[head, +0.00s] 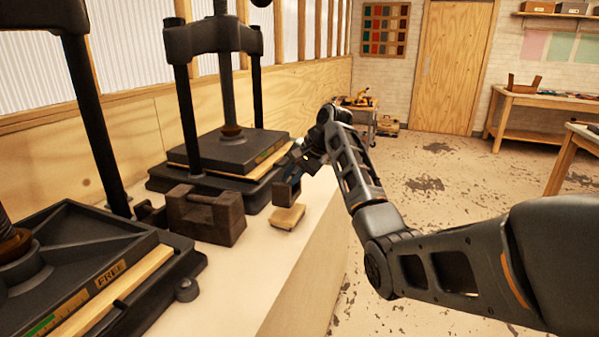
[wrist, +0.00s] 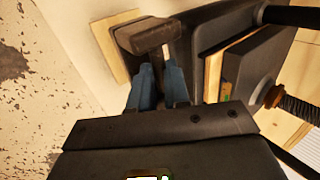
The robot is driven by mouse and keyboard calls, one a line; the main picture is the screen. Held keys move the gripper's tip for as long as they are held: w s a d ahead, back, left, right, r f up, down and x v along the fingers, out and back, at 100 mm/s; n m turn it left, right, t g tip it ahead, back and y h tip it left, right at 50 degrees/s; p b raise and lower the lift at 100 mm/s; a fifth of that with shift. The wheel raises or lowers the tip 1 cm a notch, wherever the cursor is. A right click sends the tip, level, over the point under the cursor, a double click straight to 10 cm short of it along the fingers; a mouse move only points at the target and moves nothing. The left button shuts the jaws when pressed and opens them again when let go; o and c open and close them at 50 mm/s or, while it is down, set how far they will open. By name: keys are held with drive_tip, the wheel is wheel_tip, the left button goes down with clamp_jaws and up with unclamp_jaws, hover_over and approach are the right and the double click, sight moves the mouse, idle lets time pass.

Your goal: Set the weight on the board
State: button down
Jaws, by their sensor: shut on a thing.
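The weight (wrist: 146,36) is a dark brown block with a narrower grip part. In the wrist view, my gripper (wrist: 160,82) is shut on that grip part with its two blue fingers. The board (wrist: 112,50) is a small pale wooden slab, partly hidden behind the weight in that view. In the head view, the board (head: 287,217) lies on the pale bench top, just below my gripper (head: 288,182). I cannot tell whether the weight touches the board.
A black press (head: 215,150) stands behind and left of the gripper. Another press (head: 75,255) is at the near left. Dark blocks (head: 207,214) sit on the bench between them. The bench's right edge is close to the board, with floor beyond.

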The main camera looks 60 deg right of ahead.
drive_tip(key=shift+f+p, duration=0.35)
drive_tip(key=shift+f, duration=1.45)
drive_tip(key=shift+f, duration=0.1)
drive_tip(key=c, duration=1.5)
unclamp_jaws()
drive_tip(key=shift+f, duration=0.2)
drive_tip(key=o, duration=0.4)
drive_tip(key=shift+r, duration=0.1)
drive_tip(key=b+v, duration=0.1)
drive_tip(key=v, duration=1.1)
